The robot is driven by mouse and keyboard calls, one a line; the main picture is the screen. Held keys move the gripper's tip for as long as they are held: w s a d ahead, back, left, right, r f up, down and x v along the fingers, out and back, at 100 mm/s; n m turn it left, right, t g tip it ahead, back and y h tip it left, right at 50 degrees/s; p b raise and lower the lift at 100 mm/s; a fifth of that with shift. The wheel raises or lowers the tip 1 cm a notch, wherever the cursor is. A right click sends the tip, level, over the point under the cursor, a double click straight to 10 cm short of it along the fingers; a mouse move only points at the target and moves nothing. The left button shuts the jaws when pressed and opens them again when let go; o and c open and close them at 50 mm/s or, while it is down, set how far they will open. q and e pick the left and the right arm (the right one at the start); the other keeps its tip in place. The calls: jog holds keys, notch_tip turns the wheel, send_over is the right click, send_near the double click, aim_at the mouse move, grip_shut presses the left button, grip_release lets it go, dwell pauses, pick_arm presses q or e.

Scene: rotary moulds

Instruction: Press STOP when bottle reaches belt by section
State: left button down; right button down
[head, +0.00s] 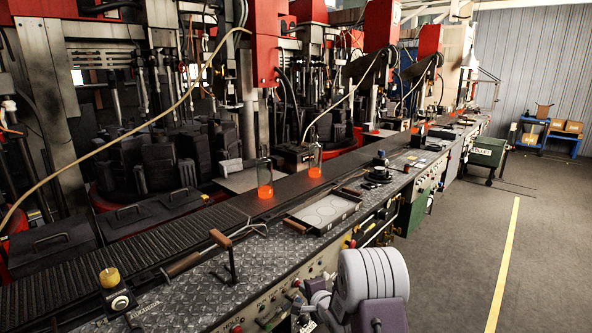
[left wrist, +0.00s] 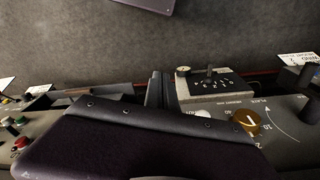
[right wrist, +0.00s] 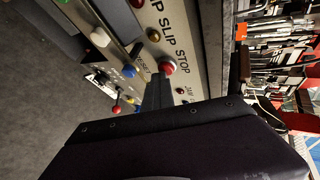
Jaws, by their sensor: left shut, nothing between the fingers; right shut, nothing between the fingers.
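The nearer bottle (head: 264,178) is left of the farther bottle (head: 314,160). In the right wrist view a red button (right wrist: 167,67) sits beside the STOP lettering on the panel. My right gripper (right wrist: 160,88) is shut and empty, its tips right by this button; I cannot tell whether they touch it. My left gripper (left wrist: 155,88) is shut and empty over the panel edge, near a black selector switch; it is not in the head view.
Moulding machines stand behind the belt.

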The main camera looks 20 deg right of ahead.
jog(key=shift+w+r, duration=0.15)
jog(key=shift+r, duration=0.05)
jog(key=shift+s+d+f+p, duration=0.1)
jog(key=shift+s+d, duration=0.25)
jog(key=shift+s, duration=0.6)
jog(key=shift+s+d+f+p, duration=0.15)
jog(key=shift+s+d, duration=0.2)
jog(key=shift+s, duration=0.55)
jog(key=shift+s+d+r+p, duration=0.1)
jog(key=shift+s+d, duration=0.25)
jog(key=shift+s, duration=0.6)
